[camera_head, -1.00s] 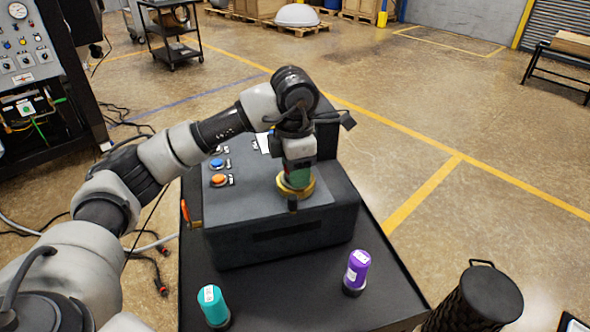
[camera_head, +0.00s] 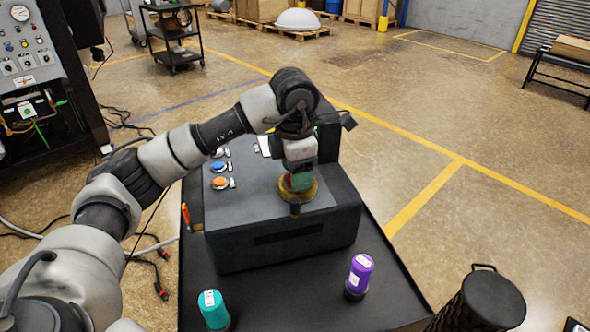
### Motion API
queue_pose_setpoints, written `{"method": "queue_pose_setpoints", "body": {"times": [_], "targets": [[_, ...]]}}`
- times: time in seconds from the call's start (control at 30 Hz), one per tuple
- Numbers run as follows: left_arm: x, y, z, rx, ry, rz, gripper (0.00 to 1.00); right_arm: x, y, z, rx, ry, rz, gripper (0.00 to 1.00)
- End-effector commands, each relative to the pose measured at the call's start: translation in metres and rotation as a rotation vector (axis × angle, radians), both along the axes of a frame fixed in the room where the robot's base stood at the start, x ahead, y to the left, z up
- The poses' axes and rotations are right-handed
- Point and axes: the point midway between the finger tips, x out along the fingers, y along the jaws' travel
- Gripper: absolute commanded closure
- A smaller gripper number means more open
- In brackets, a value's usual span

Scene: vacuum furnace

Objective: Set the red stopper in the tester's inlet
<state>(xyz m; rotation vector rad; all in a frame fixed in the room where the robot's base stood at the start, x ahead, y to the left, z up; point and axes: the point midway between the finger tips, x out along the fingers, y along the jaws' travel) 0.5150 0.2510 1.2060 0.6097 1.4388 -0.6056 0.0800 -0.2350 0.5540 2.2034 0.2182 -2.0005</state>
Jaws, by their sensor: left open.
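The grey tester (camera_head: 255,215) stands on a black cart top, with its yellow-ringed inlet (camera_head: 311,191) on its top right part. My left gripper (camera_head: 298,186) points down at the inlet and is open. A small red patch, seemingly the red stopper (camera_head: 286,182), shows at the gripper's lower end beside a green part, within the ring. Most of it is hidden by the gripper, so how deep it sits cannot be told. My right gripper is not in view.
Coloured buttons (camera_head: 220,183) are on the tester's left. A black ribbed canister (camera_head: 480,303) stands at the lower right.

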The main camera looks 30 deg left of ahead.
Motion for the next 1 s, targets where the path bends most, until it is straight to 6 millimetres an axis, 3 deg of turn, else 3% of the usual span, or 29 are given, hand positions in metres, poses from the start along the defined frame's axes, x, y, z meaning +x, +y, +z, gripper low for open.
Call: {"method": "queue_pose_setpoints", "body": {"times": [0.03,0.43,0.57,0.67,0.8,1.0], "targets": [[-0.008,-0.005,-0.023,0.013,0.052,-0.020,0.23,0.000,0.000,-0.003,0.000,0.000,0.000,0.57],[-0.008,-0.005,-0.017,0.012,0.048,-0.022,0.24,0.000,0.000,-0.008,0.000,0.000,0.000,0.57],[-0.008,-0.004,0.004,0.011,0.037,-0.020,0.23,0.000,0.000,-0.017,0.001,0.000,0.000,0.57],[-0.008,-0.002,0.030,0.009,0.022,-0.015,0.23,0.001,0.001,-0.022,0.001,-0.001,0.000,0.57],[-0.008,0.000,0.061,0.007,0.011,-0.008,0.23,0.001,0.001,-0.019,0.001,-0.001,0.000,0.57],[-0.009,0.002,0.093,0.003,0.001,-0.003,0.23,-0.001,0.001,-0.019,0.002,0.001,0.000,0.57]]}}
